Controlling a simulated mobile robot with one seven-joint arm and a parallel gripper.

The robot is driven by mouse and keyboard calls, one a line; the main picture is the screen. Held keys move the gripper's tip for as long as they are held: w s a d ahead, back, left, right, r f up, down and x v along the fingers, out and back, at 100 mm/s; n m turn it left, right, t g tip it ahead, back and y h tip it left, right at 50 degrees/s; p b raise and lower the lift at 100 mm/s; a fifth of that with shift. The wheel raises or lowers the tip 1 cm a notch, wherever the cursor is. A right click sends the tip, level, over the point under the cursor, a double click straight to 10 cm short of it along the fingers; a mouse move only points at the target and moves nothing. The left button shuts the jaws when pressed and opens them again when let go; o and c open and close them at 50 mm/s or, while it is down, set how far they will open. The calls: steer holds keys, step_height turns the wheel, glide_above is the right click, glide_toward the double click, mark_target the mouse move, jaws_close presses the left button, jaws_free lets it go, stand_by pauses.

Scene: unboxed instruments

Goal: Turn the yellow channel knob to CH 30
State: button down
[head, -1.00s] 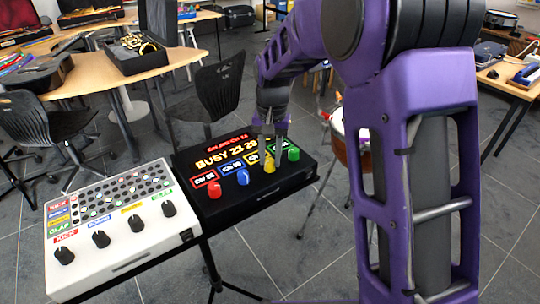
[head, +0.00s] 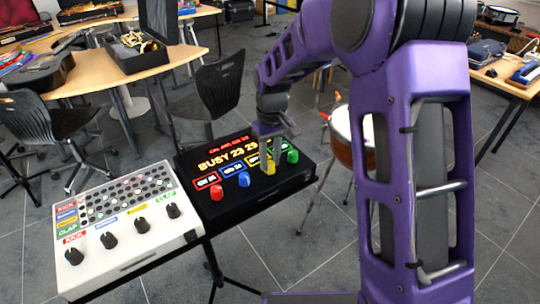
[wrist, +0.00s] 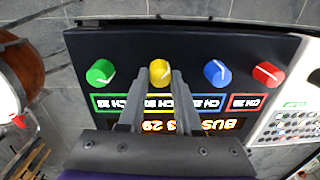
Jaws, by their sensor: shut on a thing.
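The yellow channel knob (wrist: 160,72) sits on the black console (wrist: 195,45), between the green knob (wrist: 100,73) and the blue knob (wrist: 217,72). My gripper (wrist: 163,76) is shut on the yellow knob, with one finger on each side of it. In the head view, the yellow knob (head: 270,168) is partly hidden by my gripper (head: 272,155). A red knob (head: 216,191) is at the row's left end there. The label by the yellow knob is partly covered by a finger.
A white drum machine (head: 125,225) with several black knobs stands left of the console. A drum (head: 345,140) is to the right. A black chair (head: 218,85) stands behind. My purple arm fills the right of the head view.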

mark_target(272, 162)
steer(key=shift+r+n, duration=0.1)
steer(key=shift+n, duration=0.4)
steer(key=c, duration=0.6)
jaws_free()
step_height(272, 162, up, 17)
steer(key=p, duration=0.2)
steer(key=shift+w+d+r+p, duration=0.15)
steer(key=shift+d+r+p, duration=0.05)
steer(key=shift+p, duration=0.15)
